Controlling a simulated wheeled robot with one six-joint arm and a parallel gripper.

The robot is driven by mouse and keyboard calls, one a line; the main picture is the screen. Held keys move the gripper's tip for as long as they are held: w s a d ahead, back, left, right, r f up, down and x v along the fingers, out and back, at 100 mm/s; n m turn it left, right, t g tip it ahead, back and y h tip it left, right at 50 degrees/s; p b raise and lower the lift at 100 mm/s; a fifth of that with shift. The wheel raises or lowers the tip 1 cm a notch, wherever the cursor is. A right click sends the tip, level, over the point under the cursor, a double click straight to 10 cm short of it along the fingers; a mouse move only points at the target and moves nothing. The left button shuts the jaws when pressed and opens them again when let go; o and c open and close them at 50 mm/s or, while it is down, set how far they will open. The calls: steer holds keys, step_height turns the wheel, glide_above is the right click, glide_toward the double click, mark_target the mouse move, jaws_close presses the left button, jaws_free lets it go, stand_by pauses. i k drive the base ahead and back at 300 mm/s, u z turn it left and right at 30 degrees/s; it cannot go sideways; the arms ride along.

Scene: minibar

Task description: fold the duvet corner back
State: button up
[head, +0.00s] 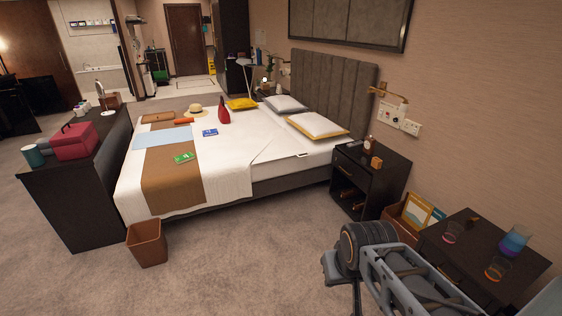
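The white duvet (222,164) covers most of the bed and hangs over its near side. Near the headboard its edge runs diagonally, with a flat white sheet (283,160) showing between that edge and the pillows. I cannot tell whether this diagonal edge is a fold. A brown runner (165,180) lies across the foot end. My arm shows at the lower right, in front of the nightstand area and apart from the bed. My gripper cannot be made out in the head view.
A black nightstand (352,196) stands right of the bed, and a dark table (460,259) with glasses is at the lower right. A brown bin (146,244) stands by the bed's foot. A small white item (302,155) lies at the bed's near edge. The front carpet is clear.

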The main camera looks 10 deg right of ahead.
mark_target(285, 145)
steer(key=u, duration=0.3)
steer(key=i, duration=2.55)
steer(key=z, duration=0.3)
steer(key=i, duration=1.5)
steer(key=z, duration=0.35)
